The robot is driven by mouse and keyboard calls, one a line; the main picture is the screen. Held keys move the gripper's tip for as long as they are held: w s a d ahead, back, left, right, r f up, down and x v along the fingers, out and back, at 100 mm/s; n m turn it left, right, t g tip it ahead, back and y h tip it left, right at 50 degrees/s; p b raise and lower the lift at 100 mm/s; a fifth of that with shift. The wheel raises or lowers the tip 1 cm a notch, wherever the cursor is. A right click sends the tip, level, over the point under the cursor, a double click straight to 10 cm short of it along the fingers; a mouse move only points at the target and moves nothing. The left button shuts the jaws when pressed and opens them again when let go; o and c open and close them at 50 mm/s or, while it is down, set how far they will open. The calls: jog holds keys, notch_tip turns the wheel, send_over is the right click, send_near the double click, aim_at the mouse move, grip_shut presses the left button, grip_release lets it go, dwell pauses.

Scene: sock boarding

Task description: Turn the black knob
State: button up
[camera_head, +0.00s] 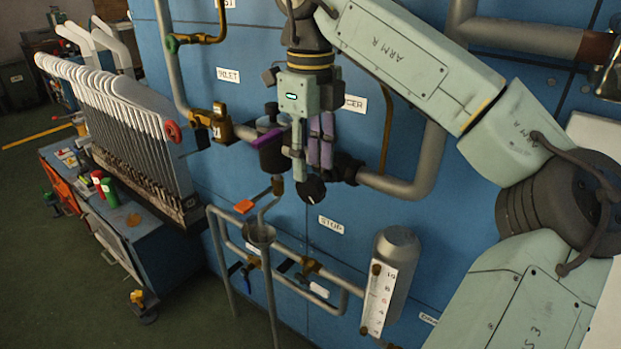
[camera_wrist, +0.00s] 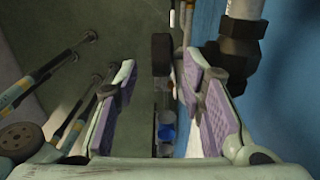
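The black knob (camera_head: 312,190) is a round dark disc with a small white mark, on the blue panel above the STOP label in the head view. In the wrist view a dark block that looks like the knob (camera_wrist: 161,54) stands ahead, in line with the gap between the fingers. My gripper (camera_head: 297,152) points down along the panel just above the knob. Its purple-padded fingers are spread, with nothing between them; the gap also shows in the wrist view (camera_wrist: 156,90). The knob appears just beyond the fingertips; contact cannot be told.
A grey pipe with a dark fitting (camera_wrist: 240,50) runs close beside the right finger; the pipe (camera_head: 405,185) is right of the knob. A rack of white boards (camera_head: 125,125) stands left.

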aim_at(311, 177)
jog(key=shift+f, duration=2.2)
jog(key=shift+c, duration=0.2)
grip_shut()
